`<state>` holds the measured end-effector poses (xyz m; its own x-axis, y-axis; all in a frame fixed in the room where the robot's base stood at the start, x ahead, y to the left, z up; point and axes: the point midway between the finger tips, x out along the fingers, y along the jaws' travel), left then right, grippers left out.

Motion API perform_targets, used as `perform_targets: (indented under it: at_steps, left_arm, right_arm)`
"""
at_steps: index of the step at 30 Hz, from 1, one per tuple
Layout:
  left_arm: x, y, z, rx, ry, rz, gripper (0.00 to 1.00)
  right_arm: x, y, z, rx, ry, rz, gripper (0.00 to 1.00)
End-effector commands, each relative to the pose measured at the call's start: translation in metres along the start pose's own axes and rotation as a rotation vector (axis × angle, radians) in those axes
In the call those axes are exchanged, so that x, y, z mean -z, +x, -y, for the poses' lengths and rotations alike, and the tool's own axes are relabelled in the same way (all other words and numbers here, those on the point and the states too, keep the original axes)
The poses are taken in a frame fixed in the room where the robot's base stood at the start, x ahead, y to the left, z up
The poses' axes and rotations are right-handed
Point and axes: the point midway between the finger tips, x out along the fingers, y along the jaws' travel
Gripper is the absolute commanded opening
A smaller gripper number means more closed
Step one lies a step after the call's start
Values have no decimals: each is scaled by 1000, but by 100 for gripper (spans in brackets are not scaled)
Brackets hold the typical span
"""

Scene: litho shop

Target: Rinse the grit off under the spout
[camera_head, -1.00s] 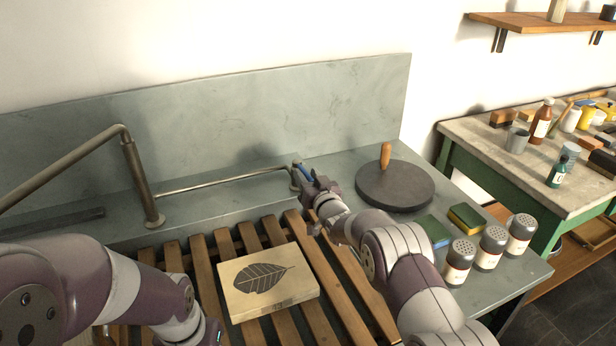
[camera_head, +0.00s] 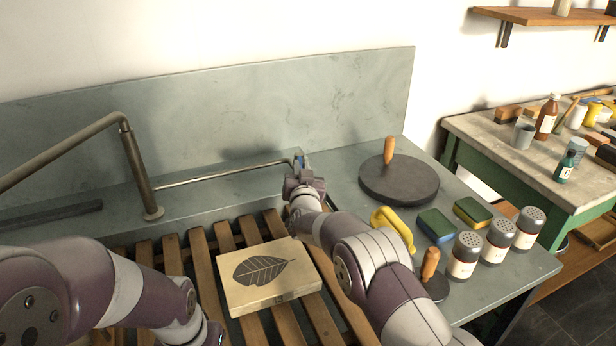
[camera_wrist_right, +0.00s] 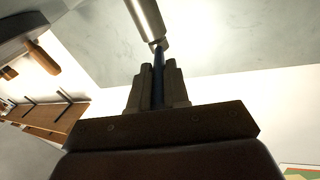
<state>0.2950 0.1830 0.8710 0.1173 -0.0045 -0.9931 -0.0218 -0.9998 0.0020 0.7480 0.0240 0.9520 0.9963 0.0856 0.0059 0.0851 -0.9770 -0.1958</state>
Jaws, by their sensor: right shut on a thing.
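A pale stone slab with a dark leaf print (camera_head: 245,293) lies flat on a wooden slatted rack (camera_head: 202,270). The metal spout pipe (camera_head: 70,150) rises behind the rack and bends out past the left edge, so its mouth is hidden. A thin pipe (camera_head: 220,174) runs right to a blue lever (camera_head: 299,159). My right gripper (camera_head: 302,179) is shut on this lever; the right wrist view shows the blue lever (camera_wrist_right: 158,75) between the fingers. My left arm reaches in at lower left; its gripper (camera_head: 214,337) is cut off by the bottom edge. No water shows.
Right of the rack stand a black disc with a wooden handle (camera_head: 400,187), a yellow item (camera_head: 394,224), a smaller handled disc (camera_head: 434,286), two sponges (camera_head: 436,226) and several shakers (camera_head: 464,258). A cluttered side table (camera_head: 490,140) stands further right. The backsplash (camera_head: 300,105) closes off the rear.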

Motion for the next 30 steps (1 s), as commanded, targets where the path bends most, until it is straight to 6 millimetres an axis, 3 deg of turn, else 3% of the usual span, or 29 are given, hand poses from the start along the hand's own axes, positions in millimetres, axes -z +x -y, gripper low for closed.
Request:
perform_targets:
  at_steps: [6, 17, 18, 20, 30]
  left_arm:
    - [2, -17, 0, 0, 0, -2, 43]
    - [2, -17, 0, 0, 0, -1, 43]
    - [2, -16, 0, 0, 0, -1, 43]
    - [2, -16, 0, 0, 0, -1, 43]
    - [2, -16, 0, 0, 0, -1, 43]
  right_arm:
    - [4, 0, 7, -144, -1, -28, 0]
    - [2, 0, 6, -175, 0, -33, 0]
    - [2, 0, 6, -175, 0, -33, 22]
    - [2, 0, 5, -175, 0, -32, 41]
    - [4, 0, 6, -175, -1, -32, 41]
